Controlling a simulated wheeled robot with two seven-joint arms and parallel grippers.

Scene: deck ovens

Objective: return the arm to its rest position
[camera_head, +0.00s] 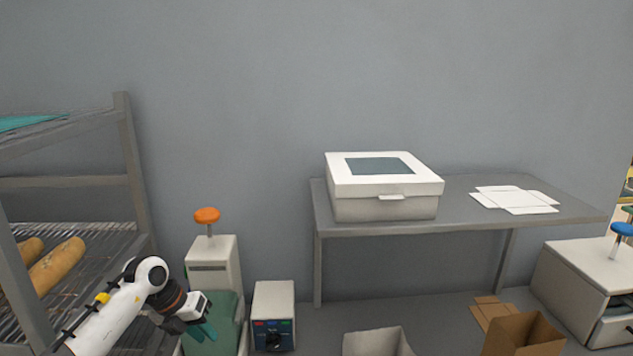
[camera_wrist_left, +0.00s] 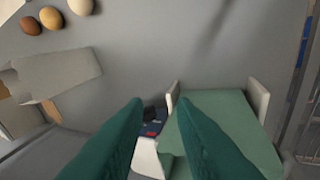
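My left arm (camera_head: 110,322), white with a dark wrist, reaches in from the lower left in the head view. Its gripper (camera_head: 206,331) has teal fingers and is in front of the green front of an orange-knobbed machine (camera_head: 212,258). In the left wrist view the two fingers (camera_wrist_left: 158,108) stand apart with nothing held between them. A green panel (camera_wrist_left: 232,118) between pale side walls lies beyond the right finger. Whether the gripper touches the machine I cannot tell. My right arm and gripper are not in view.
A metal rack (camera_head: 128,160) with bread loaves (camera_head: 58,266) stands close to my left arm. A control box (camera_head: 273,312) stands right of the machine. A grey table (camera_head: 462,218) holds a lidded white box (camera_head: 385,208). Open cartons (camera_head: 378,342) (camera_head: 522,335) are below it.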

